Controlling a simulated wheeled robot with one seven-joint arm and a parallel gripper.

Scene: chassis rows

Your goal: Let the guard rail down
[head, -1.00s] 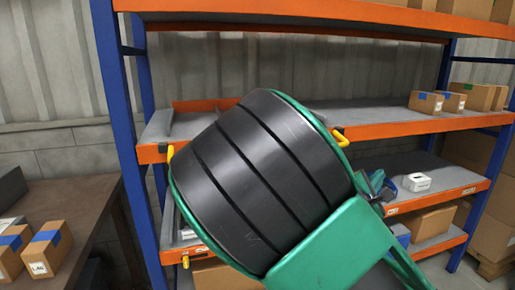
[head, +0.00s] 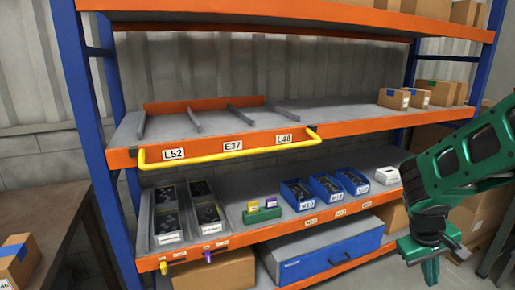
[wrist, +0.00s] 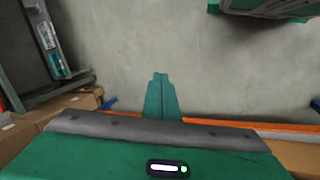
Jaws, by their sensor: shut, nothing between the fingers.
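The yellow guard rail (head: 230,154) runs along the front of the upper shelf's orange edge, below the bay labels. Its two ends meet dark brackets at the edge, and its bar shows just below the edge; I cannot tell whether it hangs or juts outward. Nothing of mine touches it. My gripper (head: 422,266) is at the right in the head view, well apart from the rail and lower than it. In the wrist view my gripper's fingers (wrist: 162,96) are together and empty. The rail is not recognisable there.
The bays behind the rail, split by grey dividers (head: 240,116), look empty. The lower shelf holds dark-part trays (head: 168,213), blue bins (head: 327,187) and a white box (head: 387,176). A blue case (head: 330,258) sits beneath. Brown cartons (head: 394,99) stand at the upper shelf's right.

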